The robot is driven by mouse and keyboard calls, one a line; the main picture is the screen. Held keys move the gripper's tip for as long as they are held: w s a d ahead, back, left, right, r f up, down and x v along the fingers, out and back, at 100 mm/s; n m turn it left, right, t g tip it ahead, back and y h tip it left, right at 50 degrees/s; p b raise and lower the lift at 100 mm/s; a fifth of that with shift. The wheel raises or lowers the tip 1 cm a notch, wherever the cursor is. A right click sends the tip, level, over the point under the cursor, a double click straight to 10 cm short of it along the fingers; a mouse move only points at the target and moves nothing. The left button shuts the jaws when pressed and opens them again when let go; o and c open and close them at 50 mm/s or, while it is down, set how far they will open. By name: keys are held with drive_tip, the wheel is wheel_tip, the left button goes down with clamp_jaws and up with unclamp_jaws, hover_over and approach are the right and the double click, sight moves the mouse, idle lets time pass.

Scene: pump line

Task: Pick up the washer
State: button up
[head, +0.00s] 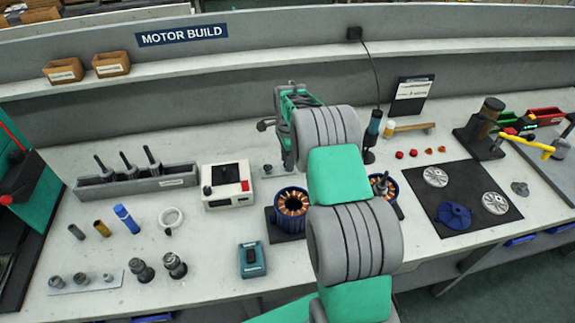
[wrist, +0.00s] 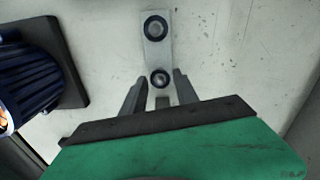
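In the wrist view a narrow grey metal plate (wrist: 157,52) lies on the bench with two small round parts on it. The far one is a dark ring (wrist: 156,19) around a grey centre. The near one, a small dark-rimmed round part (wrist: 160,78) with a bright centre, sits at the plate's near end. Either could be the washer; I cannot tell which. My gripper (wrist: 159,80) is open, its fingers on either side of the near part, with gaps visible. In the head view the plate (head: 267,171) shows partly, and my arm hides much around it.
A blue motor stator (wrist: 28,75) on a dark base stands close to the left in the wrist view; it also shows in the head view (head: 292,202). A white control box (head: 226,186) stands left of the plate. Bench to the right in the wrist view is clear.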

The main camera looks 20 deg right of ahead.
drive_tip(key=c, duration=0.7)
drive_tip(key=shift+o, duration=0.2)
drive_tip(key=shift+r+p, duration=0.35)
drive_tip(key=shift+r, duration=0.1)
drive_tip(key=shift+w+r+b, duration=0.1)
drive_tip(key=shift+r+b, duration=0.3)
drive_tip(key=shift+b, duration=0.15)
drive_tip(key=s+r+b, duration=0.4)
drive_tip(key=s+r, duration=0.8)
drive_tip(key=s, duration=0.2)
drive_tip(key=shift+d, duration=0.35)
drive_tip(key=shift+s, duration=0.1)
